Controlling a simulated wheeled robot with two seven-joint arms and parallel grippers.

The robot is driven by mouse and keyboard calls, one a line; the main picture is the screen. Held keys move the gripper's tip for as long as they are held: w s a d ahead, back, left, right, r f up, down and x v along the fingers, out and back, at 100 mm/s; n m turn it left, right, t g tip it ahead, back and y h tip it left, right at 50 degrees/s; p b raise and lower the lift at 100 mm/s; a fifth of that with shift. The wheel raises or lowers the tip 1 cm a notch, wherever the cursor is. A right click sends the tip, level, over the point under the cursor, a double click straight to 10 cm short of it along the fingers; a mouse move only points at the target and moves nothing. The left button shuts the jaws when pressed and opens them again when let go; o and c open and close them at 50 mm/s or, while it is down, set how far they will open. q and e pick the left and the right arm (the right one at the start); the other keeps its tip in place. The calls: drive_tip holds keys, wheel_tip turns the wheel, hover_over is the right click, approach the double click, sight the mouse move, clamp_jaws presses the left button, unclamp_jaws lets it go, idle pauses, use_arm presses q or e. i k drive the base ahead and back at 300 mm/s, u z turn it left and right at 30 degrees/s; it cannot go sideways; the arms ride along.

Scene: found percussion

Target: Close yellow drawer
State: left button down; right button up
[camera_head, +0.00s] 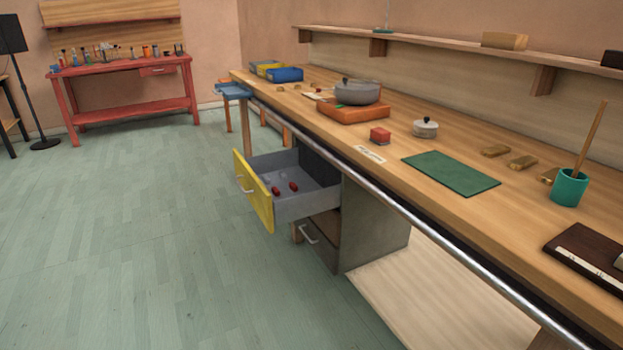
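The yellow drawer (252,190) is pulled out from the cabinet under the long wooden workbench. Its yellow front faces left and carries a pale handle (244,184). Its grey tray (310,203) is open at the top, with small red objects (284,189) lying inside. Neither of my grippers shows in the head view.
A wooden drawer (317,237) below the yellow one looks shut. The workbench (357,194) has a metal rail along its front and holds a grey pot (357,92), a green mat (451,173) and a teal cup (569,188). Floor (130,240) left of the drawer is clear.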

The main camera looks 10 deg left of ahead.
sight(310, 200)
drive_tip(key=z, duration=0.2)
drive_tip(key=i, duration=1.1)
drive_tip(key=u, duration=0.65)
drive_tip(key=i, duration=0.5)
drive_tip(key=u, duration=0.4)
